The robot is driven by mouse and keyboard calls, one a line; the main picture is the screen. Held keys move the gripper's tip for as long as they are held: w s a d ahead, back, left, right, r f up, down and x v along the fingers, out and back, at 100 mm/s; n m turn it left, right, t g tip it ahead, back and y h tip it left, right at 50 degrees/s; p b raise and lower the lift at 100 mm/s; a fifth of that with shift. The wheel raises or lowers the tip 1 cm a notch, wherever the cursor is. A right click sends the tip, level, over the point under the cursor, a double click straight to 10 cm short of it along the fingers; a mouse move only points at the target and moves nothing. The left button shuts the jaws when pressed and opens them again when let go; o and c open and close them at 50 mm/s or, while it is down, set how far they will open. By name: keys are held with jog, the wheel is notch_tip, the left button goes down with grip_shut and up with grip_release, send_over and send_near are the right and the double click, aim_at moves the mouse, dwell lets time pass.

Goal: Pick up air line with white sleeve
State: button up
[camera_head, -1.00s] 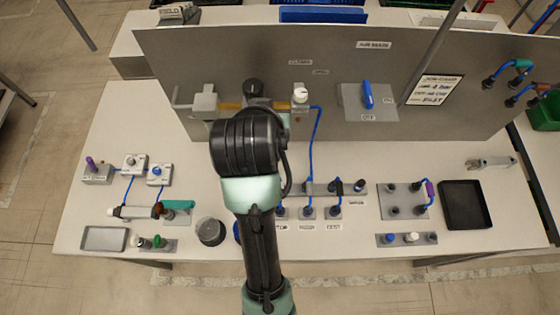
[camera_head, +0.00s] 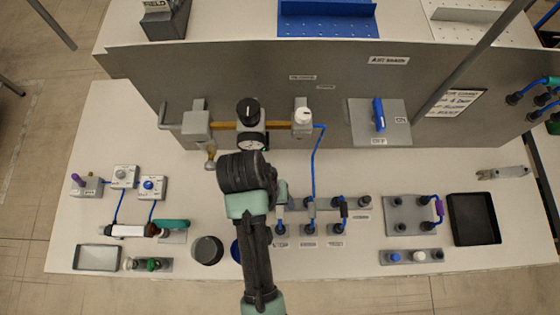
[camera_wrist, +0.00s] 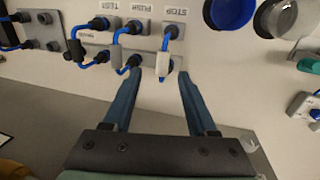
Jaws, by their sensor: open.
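The air line with the white sleeve (camera_wrist: 164,66) shows in the wrist view as a short blue hose at the plug marked STOP. Its sleeve lies at the opening between the fingertips of my gripper (camera_wrist: 159,75). My gripper is open, with one finger on each side of the sleeve, and is not closed on it. Whether either finger touches the line I cannot tell.
A blue cup (camera_wrist: 232,12) and a dark round cup (camera_wrist: 277,18) stand beside STOP. The upright grey panel (camera_head: 330,100) rises behind. A black tray (camera_head: 473,220) lies right.

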aim_at(279, 211)
jog(key=shift+s+d+f+p, duration=0.1)
jog(key=shift+f+p, duration=0.05)
jog(key=shift+f, duration=0.25)
jog(key=shift+s+d+f+p, duration=0.1)
jog(key=shift+f+p, duration=0.05)
jog(key=shift+f, duration=0.25)
jog(key=shift+d+f+p, duration=0.2)
jog(key=shift+f+p, duration=0.35)
jog(key=shift+f, duration=1.65)
grip_shut()
